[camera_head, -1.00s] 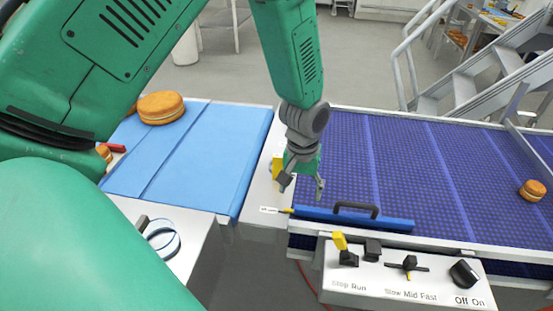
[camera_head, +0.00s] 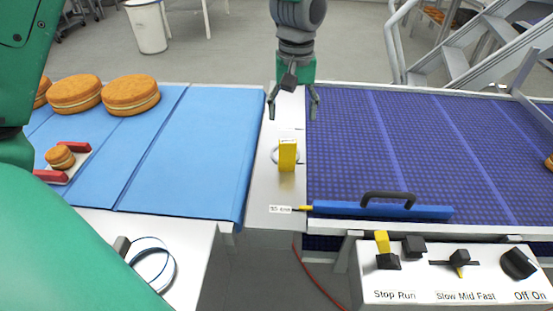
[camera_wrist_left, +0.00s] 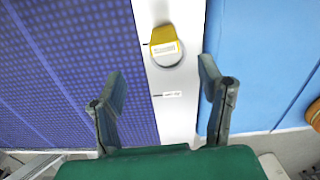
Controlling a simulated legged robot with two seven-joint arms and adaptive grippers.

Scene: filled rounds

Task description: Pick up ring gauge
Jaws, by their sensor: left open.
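What looks like the ring gauge, a yellow block with a pale metal ring behind it (camera_head: 288,155), stands on the narrow metal strip between the blue and purple belts. In the left wrist view the same piece (camera_wrist_left: 165,46) shows as a yellow band over a grey round part with a small label. My left gripper (camera_head: 293,104) is open and empty, beyond the piece in the head view. In the wrist view its two fingers (camera_wrist_left: 163,92) are spread, with the piece above the gap between them, apart from both. My right gripper is not in view.
A small white tag (camera_head: 280,209) lies on the strip near a blue bar with a black handle (camera_head: 385,209). Filled rounds (camera_head: 130,95) rest on the blue belt (camera_head: 190,140). A switch panel (camera_head: 455,280) is at lower right. A blue-edged ring (camera_head: 152,264) lies at lower left.

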